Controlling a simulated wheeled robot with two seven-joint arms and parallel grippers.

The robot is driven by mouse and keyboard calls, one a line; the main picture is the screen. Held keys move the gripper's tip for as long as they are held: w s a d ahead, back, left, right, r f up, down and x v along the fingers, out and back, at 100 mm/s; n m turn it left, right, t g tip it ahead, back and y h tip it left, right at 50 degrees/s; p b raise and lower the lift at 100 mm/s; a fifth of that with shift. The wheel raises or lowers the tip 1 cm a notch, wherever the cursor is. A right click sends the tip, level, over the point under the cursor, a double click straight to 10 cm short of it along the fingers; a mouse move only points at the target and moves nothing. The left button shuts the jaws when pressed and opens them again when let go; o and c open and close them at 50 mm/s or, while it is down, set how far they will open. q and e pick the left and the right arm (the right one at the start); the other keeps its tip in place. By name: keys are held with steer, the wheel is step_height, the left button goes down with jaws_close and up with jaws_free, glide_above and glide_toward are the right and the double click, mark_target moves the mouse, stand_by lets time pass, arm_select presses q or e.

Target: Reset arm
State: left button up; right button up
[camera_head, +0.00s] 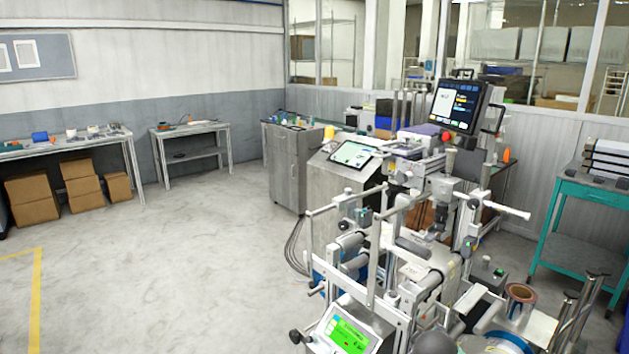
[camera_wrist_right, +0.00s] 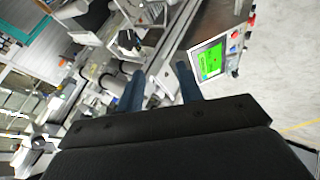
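My right gripper (camera_wrist_right: 160,84) shows in the right wrist view, its two dark blue fingers apart with nothing held between them. It points toward the film machine, whose rails and rollers lie beyond the fingertips. The film machine (camera_head: 385,250) fills the right middle of the head view. A copper-coloured film reel (camera_head: 520,293) sits at its lower right, with a blue-sided reel around its base. My left gripper is in neither view.
A green control screen (camera_head: 347,337) stands at the machine's near left; it also shows in the right wrist view (camera_wrist_right: 209,61). A teal cart (camera_head: 575,236) is at the right. Side tables and cardboard boxes (camera_head: 32,198) line the left wall. The floor at left is clear.

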steer(key=s+a+f+m+g+y, duration=0.1)
steer(key=s+a+f+g, duration=0.1)
steer(key=s+a+f, duration=0.2)
steer(key=s+a+f+m+g+y, duration=0.1)
steer(key=s+a+f, duration=0.3)
steer(key=s+f, duration=0.7)
steer(key=s+a+f+m+g+y, duration=0.1)
steer(key=s+a+f+m+g, duration=0.2)
steer(key=s, duration=1.9)
step_height(320, 180, down, 5)
steer(key=shift+s+a+r+g+y, duration=0.1)
steer(key=shift+s+a+g+y, duration=0.3)
steer(key=shift+a+g, duration=0.15)
